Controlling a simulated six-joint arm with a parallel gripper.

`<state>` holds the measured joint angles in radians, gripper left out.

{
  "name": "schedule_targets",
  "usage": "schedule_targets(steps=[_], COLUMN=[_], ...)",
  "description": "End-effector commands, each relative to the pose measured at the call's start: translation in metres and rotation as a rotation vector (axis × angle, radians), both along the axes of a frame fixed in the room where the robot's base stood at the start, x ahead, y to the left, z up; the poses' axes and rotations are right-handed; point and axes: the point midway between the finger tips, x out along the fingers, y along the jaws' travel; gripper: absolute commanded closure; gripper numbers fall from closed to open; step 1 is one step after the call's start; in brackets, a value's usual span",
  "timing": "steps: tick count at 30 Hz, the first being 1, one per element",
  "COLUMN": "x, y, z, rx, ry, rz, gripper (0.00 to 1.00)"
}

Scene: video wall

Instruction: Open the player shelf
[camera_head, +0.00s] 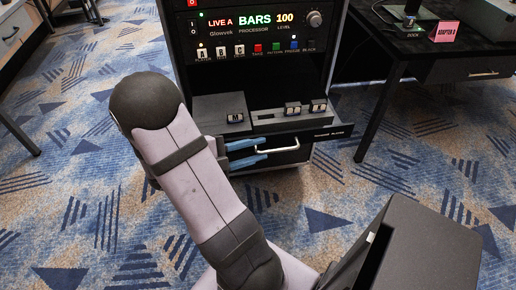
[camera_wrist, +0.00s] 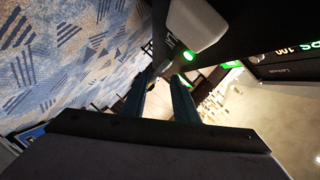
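The player shelf (camera_head: 220,126) is a dark drawer low in the black rack, and it stands out from the rack's front. Its silver bar handle (camera_head: 279,150) is on the front panel. My gripper (camera_head: 262,154) is at the handle's left end, with one blue finger above the other and a gap between them. Whether the bar lies between the fingertips or just beyond them I cannot tell. In the wrist view my gripper's two dark fingers (camera_wrist: 163,84) are apart, and I cannot make out the handle between them.
Several small labelled blocks (camera_head: 292,109) sit on the shelf top. The rack's lit control panel (camera_head: 255,35) is above it. A black desk (camera_head: 430,50) stands at the right, with a pink card (camera_head: 444,32) on it. Patterned carpet (camera_head: 330,205) lies open in front of the shelf.

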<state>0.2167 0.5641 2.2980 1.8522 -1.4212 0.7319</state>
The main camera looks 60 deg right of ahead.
Motion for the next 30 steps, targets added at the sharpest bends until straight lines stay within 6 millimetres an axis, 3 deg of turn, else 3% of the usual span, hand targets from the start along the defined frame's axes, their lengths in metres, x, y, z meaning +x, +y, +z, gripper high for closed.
schedule_targets(steps=[8,30], x=[0.006,0.023], y=[0.003,0.044], z=[0.005,0.013], rx=[-0.008,-0.002], ry=[-0.005,-0.002], rz=[0.009,0.004], gripper=[0.83,0.83])
